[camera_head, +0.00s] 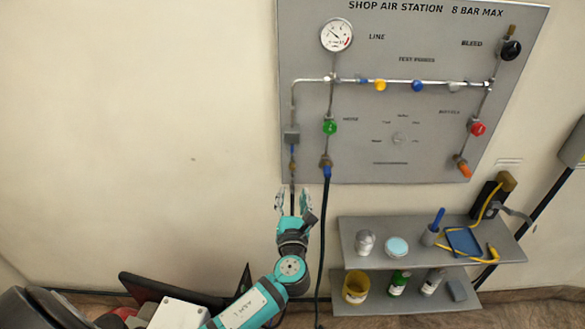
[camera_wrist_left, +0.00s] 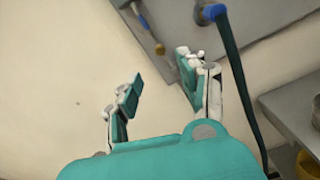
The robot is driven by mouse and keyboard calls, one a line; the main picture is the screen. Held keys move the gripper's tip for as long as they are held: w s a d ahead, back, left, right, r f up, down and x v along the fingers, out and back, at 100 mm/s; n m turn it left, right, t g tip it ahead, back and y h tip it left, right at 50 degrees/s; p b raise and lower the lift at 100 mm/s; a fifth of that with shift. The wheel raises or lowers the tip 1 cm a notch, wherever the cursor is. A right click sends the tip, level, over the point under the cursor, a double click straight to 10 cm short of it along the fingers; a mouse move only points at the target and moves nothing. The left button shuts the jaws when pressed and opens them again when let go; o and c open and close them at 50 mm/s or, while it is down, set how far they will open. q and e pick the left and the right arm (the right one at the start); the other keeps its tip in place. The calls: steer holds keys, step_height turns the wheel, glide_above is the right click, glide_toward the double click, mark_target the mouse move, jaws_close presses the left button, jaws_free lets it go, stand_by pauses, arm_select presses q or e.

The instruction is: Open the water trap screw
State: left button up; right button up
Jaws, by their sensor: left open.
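The water trap (camera_head: 291,136) is a small grey block with a narrow blue and brass stem below it, at the lower left of the grey panel. In the left wrist view, a small brass tip, which looks like the water trap screw (camera_wrist_left: 160,48), ends the thin stem near the panel's edge. My left gripper (camera_head: 293,199) is open and points up, just below this stem. In the left wrist view the gripper (camera_wrist_left: 159,71) has its fingers spread, with the brass tip just beyond and between them. Nothing is held. My right gripper is not in view.
The panel (camera_head: 430,160) carries a gauge (camera_head: 337,35), a green knob (camera_head: 330,127) and a red knob (camera_head: 477,128). A dark hose (camera_head: 324,215) hangs just right of my gripper. Shelves (camera_head: 350,232) with bottles and cups stand lower right. The wall at left is clear.

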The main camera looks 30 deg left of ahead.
mark_target(292, 169)
arm_select(q)
steer(key=p+x, duration=0.1)
steer(key=x, duration=0.6)
steer(key=shift+w+a+r, duration=0.1)
steer(key=shift+w+a, duration=0.1)
steer(key=shift+w, duration=0.1)
steer(key=shift+x, duration=1.05)
steer(key=shift+w+a, duration=0.1)
steer(key=shift+w, duration=0.2)
steer(key=shift+w+a+f, duration=0.1)
steer(key=shift+w+f, duration=0.05)
steer(key=shift+f, duration=0.05)
steer(key=shift+r, duration=0.1)
steer(key=c, duration=0.4)
jaws_close()
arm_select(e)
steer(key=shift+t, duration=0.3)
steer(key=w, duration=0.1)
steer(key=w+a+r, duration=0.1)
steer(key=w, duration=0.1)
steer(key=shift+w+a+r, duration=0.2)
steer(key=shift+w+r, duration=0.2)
